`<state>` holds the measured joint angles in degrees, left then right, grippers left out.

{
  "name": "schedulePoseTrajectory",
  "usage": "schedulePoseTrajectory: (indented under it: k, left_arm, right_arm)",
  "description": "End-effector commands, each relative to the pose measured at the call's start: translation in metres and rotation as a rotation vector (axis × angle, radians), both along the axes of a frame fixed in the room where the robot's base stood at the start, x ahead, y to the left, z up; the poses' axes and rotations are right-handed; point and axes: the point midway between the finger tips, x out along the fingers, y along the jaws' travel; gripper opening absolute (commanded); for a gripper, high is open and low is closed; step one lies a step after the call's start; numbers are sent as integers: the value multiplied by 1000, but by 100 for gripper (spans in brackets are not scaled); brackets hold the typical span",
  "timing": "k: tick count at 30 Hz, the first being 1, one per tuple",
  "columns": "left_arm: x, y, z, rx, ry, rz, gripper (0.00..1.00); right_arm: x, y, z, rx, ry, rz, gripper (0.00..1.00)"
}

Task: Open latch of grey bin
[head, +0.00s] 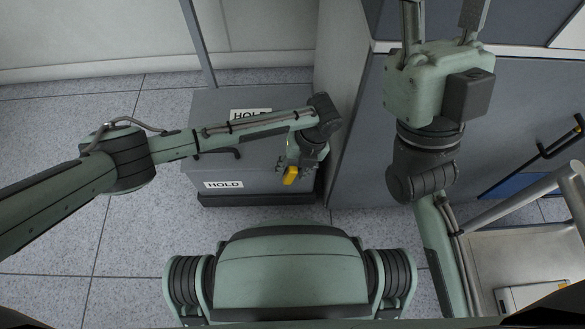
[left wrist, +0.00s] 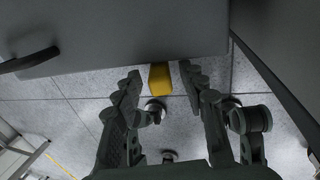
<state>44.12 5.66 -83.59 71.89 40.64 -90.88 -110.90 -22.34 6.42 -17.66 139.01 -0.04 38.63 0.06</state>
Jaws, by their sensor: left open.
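The grey bin (head: 250,180) stands on the floor against a cabinet side, with white HOLD labels on its top and front. Its yellow latch (head: 290,175) is at the right of the bin's front. My left gripper (head: 298,163) is at the latch and partly covers that side of the bin in the head view. In the left wrist view, my left gripper (left wrist: 160,74) is open, with one finger on each side of the yellow latch (left wrist: 160,80) and gaps showing. My right gripper (head: 440,18) is away from the bin, its fingertips cut off by the top edge.
A dark bar handle (head: 218,153) sticks out from the bin left of the latch; it also shows in the left wrist view (left wrist: 30,60). A grey cabinet (head: 362,150) stands close on the bin's right. A cart (head: 520,260) is at lower right. The tiled floor (head: 60,130) at left is clear.

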Motion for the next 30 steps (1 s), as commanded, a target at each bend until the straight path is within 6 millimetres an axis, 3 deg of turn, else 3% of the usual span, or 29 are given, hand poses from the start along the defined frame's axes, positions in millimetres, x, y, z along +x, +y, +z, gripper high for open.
schedulePoseTrajectory:
  k: [16,21,30]
  left_arm:
    - [1,0,88,-1,-2,0,41]
    - [1,0,98,0,-1,1,41]
    - [0,0,98,-1,0,2,40]
  right_arm:
    - [0,0,0,0,0,0,40]
    - [0,0,0,0,0,0,40]
    - [0,0,0,0,0,0,40]
